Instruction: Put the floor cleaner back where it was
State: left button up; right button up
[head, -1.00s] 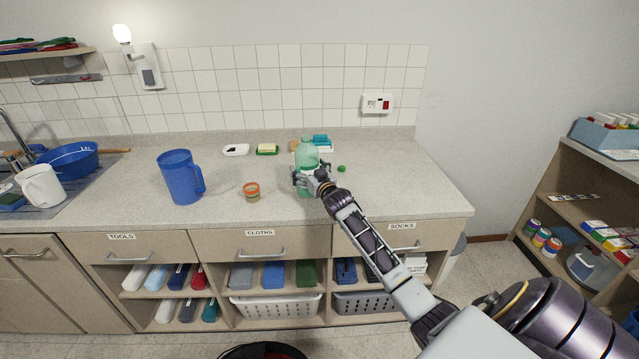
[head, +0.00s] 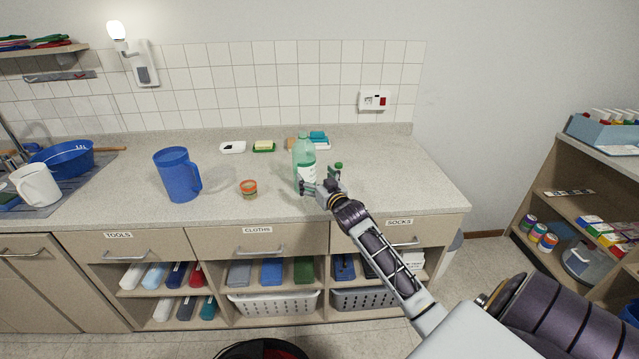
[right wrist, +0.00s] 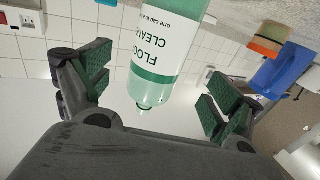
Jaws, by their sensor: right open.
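The floor cleaner (head: 304,156) is a translucent green bottle with a white and green label, standing upright on the counter. In the right wrist view the bottle (right wrist: 160,55) appears upside down, with its label partly readable and its lower part cut off by the frame. My right gripper (head: 322,186) is open just to the right and front of the bottle. In the wrist view its fingers (right wrist: 158,92) are spread wide, with the bottle in the gap ahead of them and clear space on both sides. A small green cap (head: 338,166) shows behind the gripper. My left gripper is out of view.
Counter to the right is clear. An open shelf unit (head: 570,200) stands at the far right.

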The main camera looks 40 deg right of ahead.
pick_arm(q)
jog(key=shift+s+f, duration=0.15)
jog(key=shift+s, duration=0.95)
pick_arm(e)
jog(key=s, duration=0.3)
jog(key=shift+a, duration=0.2)
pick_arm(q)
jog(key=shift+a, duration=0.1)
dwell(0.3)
